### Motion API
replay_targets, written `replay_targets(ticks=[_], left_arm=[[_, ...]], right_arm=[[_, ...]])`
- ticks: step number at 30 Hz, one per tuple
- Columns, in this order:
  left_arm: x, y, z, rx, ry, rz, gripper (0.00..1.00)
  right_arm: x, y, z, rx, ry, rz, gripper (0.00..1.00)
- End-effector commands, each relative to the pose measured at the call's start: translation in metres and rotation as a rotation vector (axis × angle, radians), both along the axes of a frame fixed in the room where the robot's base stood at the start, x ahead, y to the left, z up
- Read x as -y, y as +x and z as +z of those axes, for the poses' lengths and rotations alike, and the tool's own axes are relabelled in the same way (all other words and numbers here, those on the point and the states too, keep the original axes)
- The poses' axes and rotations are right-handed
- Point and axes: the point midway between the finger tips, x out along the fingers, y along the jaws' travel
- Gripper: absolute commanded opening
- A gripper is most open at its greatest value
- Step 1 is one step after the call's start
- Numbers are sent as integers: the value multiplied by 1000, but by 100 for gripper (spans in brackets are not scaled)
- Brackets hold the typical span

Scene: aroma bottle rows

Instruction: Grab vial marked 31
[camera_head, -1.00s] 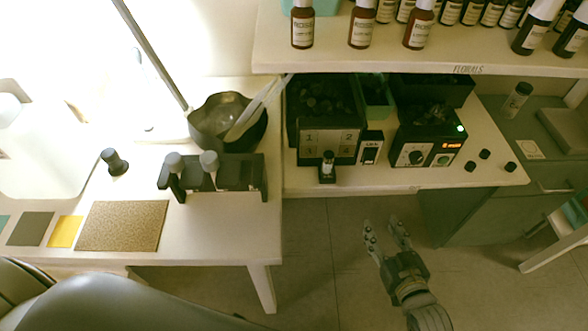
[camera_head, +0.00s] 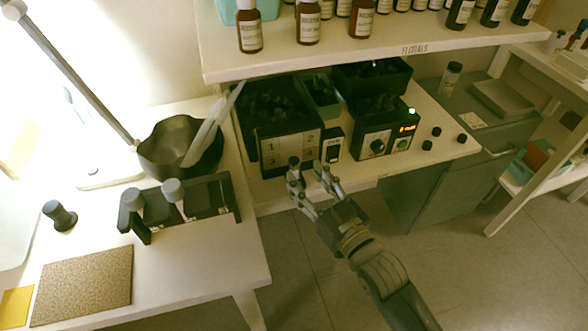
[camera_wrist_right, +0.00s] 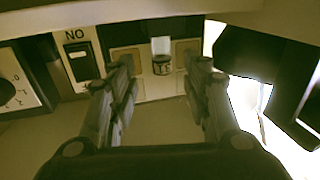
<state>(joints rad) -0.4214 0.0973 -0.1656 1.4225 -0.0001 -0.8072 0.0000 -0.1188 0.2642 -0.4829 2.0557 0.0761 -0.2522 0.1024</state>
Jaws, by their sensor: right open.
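A small dark-capped vial (camera_head: 293,161) stands at the front of the numbered black box in the head view, largely hidden by a finger of my right gripper (camera_head: 308,174). The right gripper is open and just in front of the shelf edge. In the right wrist view, a small vial (camera_wrist_right: 162,60) with a pale label shows ahead, between the two open fingers of the right gripper (camera_wrist_right: 163,80) and apart from both. Its label appears upside down; I cannot read it surely. My left gripper is not in view.
The black box (camera_head: 287,148) carries panels marked 1 to 4. A switch box (camera_head: 333,147) and a dial unit (camera_head: 373,143) stand to its right. The upper shelf (camera_head: 350,55) with brown bottles overhangs. A vial rack (camera_head: 205,203) and a dark bowl (camera_head: 165,150) are left.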

Motion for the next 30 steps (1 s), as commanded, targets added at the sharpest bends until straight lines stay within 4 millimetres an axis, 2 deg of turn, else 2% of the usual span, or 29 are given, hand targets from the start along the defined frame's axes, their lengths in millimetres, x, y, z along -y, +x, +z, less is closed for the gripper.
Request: replay_targets(ticks=[3, 7, 16, 21, 22, 30], left_arm=[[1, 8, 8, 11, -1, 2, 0], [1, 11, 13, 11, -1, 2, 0], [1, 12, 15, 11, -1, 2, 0], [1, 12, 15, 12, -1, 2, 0], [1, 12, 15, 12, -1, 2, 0], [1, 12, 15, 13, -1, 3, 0]], right_arm=[[-13, 16, -4, 2, 2, 0, 44], [-20, 29, -3, 4, 1, 0, 44], [-22, 33, -3, 1, 0, 0, 44], [-22, 33, -3, 1, 0, 0, 6], [-22, 33, -3, 1, 0, 0, 2], [-22, 32, -3, 1, 0, 0, 2]])
